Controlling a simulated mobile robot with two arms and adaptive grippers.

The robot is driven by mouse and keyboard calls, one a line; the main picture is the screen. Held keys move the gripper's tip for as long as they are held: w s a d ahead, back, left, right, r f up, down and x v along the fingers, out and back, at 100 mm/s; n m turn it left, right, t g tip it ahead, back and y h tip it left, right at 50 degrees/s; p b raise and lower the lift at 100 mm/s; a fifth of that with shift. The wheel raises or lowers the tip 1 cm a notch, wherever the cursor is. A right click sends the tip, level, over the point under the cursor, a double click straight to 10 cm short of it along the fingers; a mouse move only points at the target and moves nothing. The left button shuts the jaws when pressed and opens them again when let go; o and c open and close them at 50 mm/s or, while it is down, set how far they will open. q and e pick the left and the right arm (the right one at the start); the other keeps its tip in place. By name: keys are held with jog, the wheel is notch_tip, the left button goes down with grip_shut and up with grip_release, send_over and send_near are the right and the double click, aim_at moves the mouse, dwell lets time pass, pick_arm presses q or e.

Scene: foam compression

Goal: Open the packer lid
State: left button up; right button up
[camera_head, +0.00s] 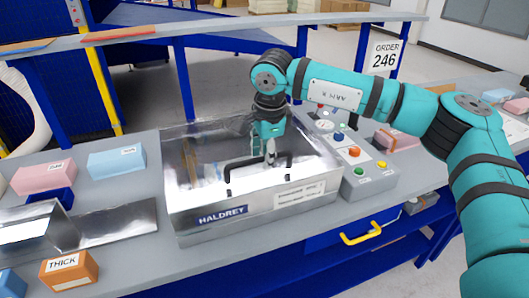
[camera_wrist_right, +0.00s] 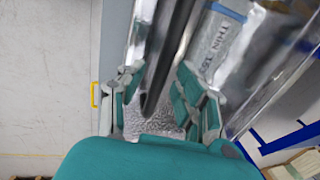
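The packer (camera_head: 215,222) is a silver metal box marked HALDREY, standing on the grey bench. Its clear lid (camera_head: 205,165) lies closed on top and has a black bracket handle (camera_head: 240,161) near the front edge. My right gripper (camera_head: 269,155) points down at the handle's bar from above. In the wrist view my right gripper's teal fingers (camera_wrist_right: 160,100) stand apart, one on each side of the dark handle bar (camera_wrist_right: 165,55); I see no clear contact. A block with a THIN label (camera_wrist_right: 222,45) shows beside the bar. My left gripper is not in view.
A control box (camera_head: 353,165) with coloured buttons stands directly right of the packer. Left are a pink block (camera_head: 43,177), a blue block (camera_head: 117,161), an orange THICK block (camera_head: 69,270) and shiny metal sheeting (camera_head: 118,222). A blue raised shelf frame runs behind.

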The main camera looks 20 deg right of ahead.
jog(key=c, duration=0.4)
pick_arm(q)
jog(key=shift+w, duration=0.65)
pick_arm(e)
grip_shut()
jog(key=shift+r, duration=0.1)
